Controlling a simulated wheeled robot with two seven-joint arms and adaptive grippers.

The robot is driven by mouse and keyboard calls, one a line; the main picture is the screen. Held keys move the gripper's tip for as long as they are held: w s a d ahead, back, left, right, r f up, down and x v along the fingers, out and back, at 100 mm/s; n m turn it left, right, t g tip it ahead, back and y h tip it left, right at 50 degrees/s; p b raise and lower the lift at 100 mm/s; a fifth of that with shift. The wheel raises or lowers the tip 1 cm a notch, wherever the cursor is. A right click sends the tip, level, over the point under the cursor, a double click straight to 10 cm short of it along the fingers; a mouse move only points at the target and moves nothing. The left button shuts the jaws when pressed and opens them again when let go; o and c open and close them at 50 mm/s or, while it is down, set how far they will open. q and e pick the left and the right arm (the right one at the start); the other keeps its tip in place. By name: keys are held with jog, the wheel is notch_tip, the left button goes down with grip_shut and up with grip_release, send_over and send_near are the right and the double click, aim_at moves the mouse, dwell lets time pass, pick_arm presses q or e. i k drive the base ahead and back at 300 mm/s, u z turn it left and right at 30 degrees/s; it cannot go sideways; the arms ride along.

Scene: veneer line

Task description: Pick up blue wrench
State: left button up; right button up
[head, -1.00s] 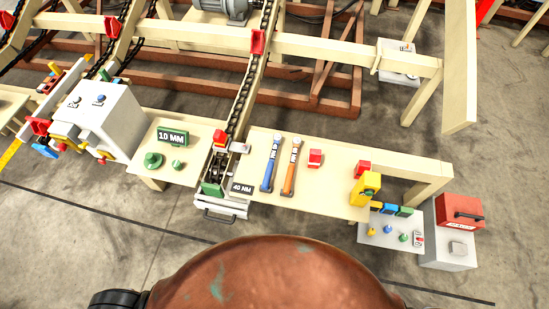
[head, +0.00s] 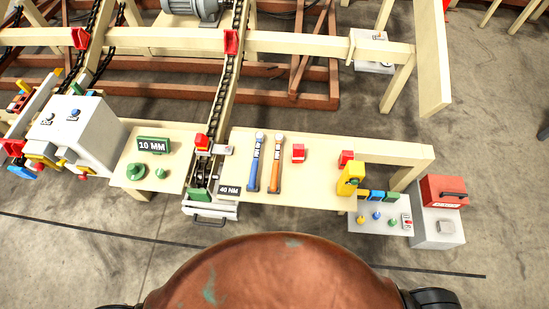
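The blue wrench (head: 254,163) lies on the cream tabletop (head: 316,187), its long handle running from back to front. An orange wrench (head: 276,164) lies close beside it on the right, roughly parallel and apart from it. Neither of my grippers shows in the head view, and nothing touches the blue wrench.
A "40 NM" sign (head: 229,190) stands left of the wrenches, next to a chain track (head: 219,110). A control panel (head: 378,216) and a red box (head: 443,190) stand farther right. Floor in front is clear.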

aim_at(259, 136)
jog(key=u, duration=1.55)
jog(key=k, duration=0.75)
jog(key=z, duration=0.85)
jog(key=i, duration=0.5)
